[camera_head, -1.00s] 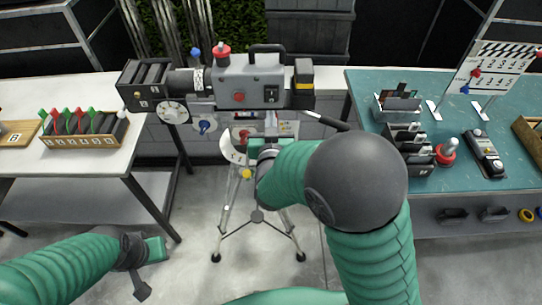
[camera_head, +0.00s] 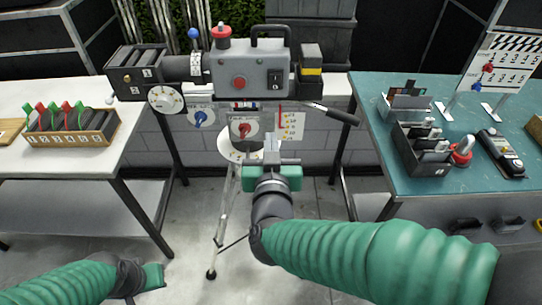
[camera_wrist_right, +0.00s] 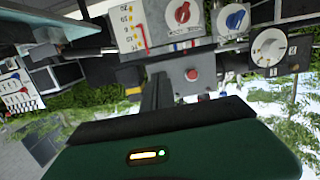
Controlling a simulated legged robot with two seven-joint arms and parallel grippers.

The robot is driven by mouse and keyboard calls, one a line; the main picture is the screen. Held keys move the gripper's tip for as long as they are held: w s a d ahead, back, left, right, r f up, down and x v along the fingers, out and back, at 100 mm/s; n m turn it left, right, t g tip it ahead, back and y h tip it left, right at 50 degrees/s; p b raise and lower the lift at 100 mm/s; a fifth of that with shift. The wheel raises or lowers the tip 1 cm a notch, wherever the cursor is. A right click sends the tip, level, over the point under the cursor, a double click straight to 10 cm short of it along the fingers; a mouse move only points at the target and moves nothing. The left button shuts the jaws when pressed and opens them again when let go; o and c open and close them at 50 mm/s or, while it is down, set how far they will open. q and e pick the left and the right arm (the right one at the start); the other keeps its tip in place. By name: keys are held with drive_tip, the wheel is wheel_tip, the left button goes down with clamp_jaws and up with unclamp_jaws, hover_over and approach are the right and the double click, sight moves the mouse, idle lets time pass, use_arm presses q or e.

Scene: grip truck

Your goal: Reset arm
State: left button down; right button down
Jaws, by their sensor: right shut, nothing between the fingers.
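My right gripper (camera_head: 271,150) is in the middle of the head view, in front of the tripod. Its fingers are shut with nothing between them. In the right wrist view, which shows the scene upside down, its dark fingers (camera_wrist_right: 155,95) are together below the red and blue knobs. The grey film camera (camera_head: 247,75) stands on the tripod (camera_head: 228,205) beyond the gripper. My left gripper (camera_head: 152,277) is low at the left, well away from everything. Its fingers cannot be made out.
A white table (camera_head: 150,125) with a box of slotted cards (camera_head: 72,133) stands left. A teal table (camera_head: 375,95) with a black box (camera_head: 420,150), a red-based knob (camera_head: 461,152) and a clapperboard (camera_head: 500,62) stands right. A black handle (camera_head: 343,117) juts from the camera. The near floor is clear.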

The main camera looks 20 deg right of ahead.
use_arm(q)
drive_tip(key=shift+d, duration=0.4)
use_arm(e)
drive_tip(key=shift+s+d, duration=0.15)
drive_tip(key=shift+d, duration=0.3)
